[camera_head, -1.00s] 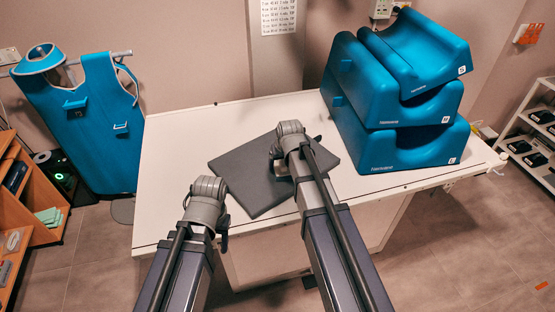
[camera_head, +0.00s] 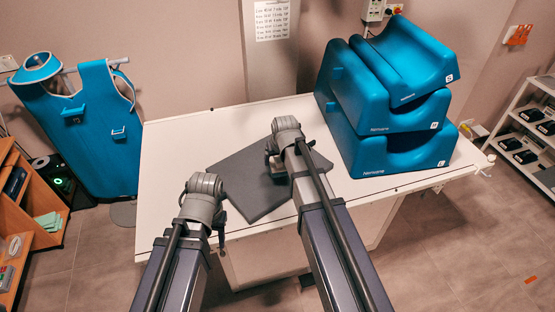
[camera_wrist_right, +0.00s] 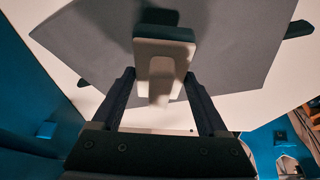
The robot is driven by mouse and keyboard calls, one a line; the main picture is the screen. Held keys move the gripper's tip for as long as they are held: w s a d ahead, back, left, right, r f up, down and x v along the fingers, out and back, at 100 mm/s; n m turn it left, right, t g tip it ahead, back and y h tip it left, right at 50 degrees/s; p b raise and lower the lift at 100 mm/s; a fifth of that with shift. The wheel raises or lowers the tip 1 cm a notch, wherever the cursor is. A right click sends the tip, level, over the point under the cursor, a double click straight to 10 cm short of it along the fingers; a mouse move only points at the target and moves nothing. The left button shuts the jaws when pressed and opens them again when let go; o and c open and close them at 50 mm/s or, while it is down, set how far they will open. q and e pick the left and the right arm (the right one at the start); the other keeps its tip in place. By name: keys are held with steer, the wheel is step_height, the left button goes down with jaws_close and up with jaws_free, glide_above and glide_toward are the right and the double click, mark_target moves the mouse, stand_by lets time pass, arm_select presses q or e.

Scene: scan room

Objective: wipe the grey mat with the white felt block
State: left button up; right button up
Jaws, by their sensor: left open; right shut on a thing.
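The grey mat (camera_head: 250,192) lies flat and turned at an angle on the white table, partly behind my right arm. It fills the upper part of the right wrist view (camera_wrist_right: 90,38). My right gripper (camera_wrist_right: 159,76) is shut on the pale grip of the white felt block (camera_wrist_right: 165,47), which is over the mat with a dark shadow beside it. I cannot tell whether the block touches the mat. In the head view my right gripper (camera_head: 273,160) is over the mat and largely hides the block. My left gripper (camera_head: 220,238) is open and empty near the table's front edge, left of the mat.
Stacked blue foam supports (camera_head: 385,105) stand on the right of the white table (camera_head: 180,150). The table's left part is clear. A blue apron (camera_head: 95,130) hangs at the left beside a wooden shelf (camera_head: 40,235). A white rack (camera_head: 520,130) stands far right.

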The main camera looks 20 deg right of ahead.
arm_select(q)
steer(key=shift+r, duration=0.4)
arm_select(e)
steer(key=shift+r, duration=0.45)
step_height(320, 180, up, 3)
steer(key=p, duration=0.3)
arm_select(q)
step_height(320, 180, up, 3)
